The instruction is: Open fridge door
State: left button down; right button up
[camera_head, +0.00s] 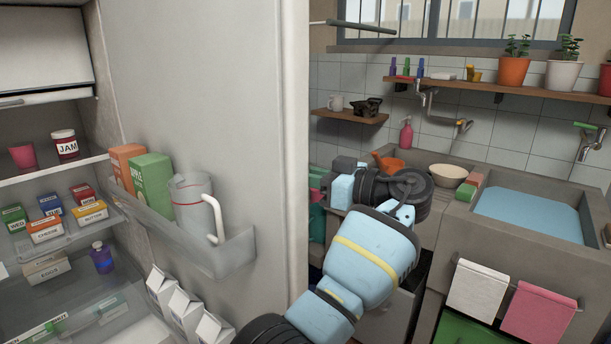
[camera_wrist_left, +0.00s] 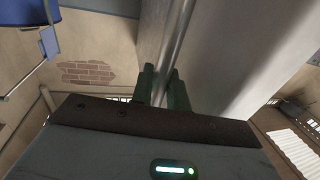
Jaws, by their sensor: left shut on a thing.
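The fridge door (camera_head: 205,75) stands wide open in the head view, its inner face and door shelf (camera_head: 225,255) towards me. The open fridge interior (camera_head: 25,180) shows at the left. In the left wrist view, the dark fingers of my left gripper (camera_wrist_left: 164,80) are shut on the metal door handle (camera_wrist_left: 173,40), a long bar along the pale door (camera_wrist_left: 235,50). In the head view my light-blue arm reaches past the door's right edge. The door hides the gripper fingers and the handle there. My right gripper is in neither view.
The door shelf holds cartons (camera_head: 150,180) and a pitcher (camera_head: 195,205). A sink counter (camera_head: 530,235) with hanging towels (camera_head: 480,290) lies to the right, behind my arm.

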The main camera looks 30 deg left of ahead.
pick_arm(q)
jog(key=shift+f, duration=0.1)
jog(key=c, duration=1.4)
grip_release()
jog(key=shift+c, duration=0.2)
jog(key=d+b, duration=0.1)
jog(key=d, duration=0.6)
jog(key=shift+w+d, duration=0.3)
jog(key=shift+d, duration=0.1)
